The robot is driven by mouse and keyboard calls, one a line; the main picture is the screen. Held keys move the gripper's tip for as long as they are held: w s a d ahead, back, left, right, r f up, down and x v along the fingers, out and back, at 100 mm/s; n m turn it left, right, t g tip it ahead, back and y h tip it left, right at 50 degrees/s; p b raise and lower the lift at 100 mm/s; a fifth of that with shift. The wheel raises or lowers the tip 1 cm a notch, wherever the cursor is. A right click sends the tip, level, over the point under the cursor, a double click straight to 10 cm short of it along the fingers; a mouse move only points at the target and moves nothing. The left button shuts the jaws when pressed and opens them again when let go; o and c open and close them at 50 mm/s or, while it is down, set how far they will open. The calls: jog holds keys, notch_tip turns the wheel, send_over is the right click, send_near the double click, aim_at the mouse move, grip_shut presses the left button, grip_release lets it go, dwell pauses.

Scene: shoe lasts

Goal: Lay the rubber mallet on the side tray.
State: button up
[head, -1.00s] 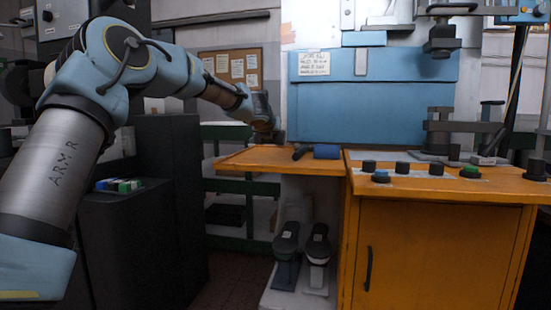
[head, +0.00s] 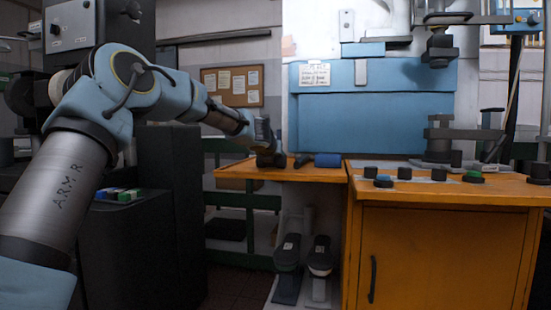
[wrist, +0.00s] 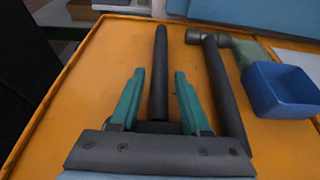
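A dark straight rod (wrist: 160,75), which looks like a tool handle, lies on the orange side surface and runs between my gripper's green fingers. A dark block shows at its near end, partly hidden by the gripper. My gripper (wrist: 159,74) is open, with a gap on both sides of the rod. To its right lies a hammer-shaped tool (wrist: 222,85) with a grey head and dark handle. I cannot tell for sure which one is the rubber mallet. In the head view my gripper (head: 270,158) is low over the orange side surface (head: 235,173), the likeliest side tray.
A blue open bin (wrist: 283,90) stands right of the tools; it also shows in the head view (head: 327,160). The orange cabinet (head: 430,255) with several knobs is on the right. Two shoe lasts (head: 320,256) stand below. The left part of the orange surface is clear.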

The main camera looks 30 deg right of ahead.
jog(key=shift+o, duration=0.6)
jog(key=shift+r, duration=0.2)
jog(key=v, duration=1.1)
jog(key=shift+s+a+b, duration=0.15)
jog(key=shift+s+b, duration=0.05)
jog(key=shift+b, duration=0.2)
jog(key=shift+s+a, duration=0.2)
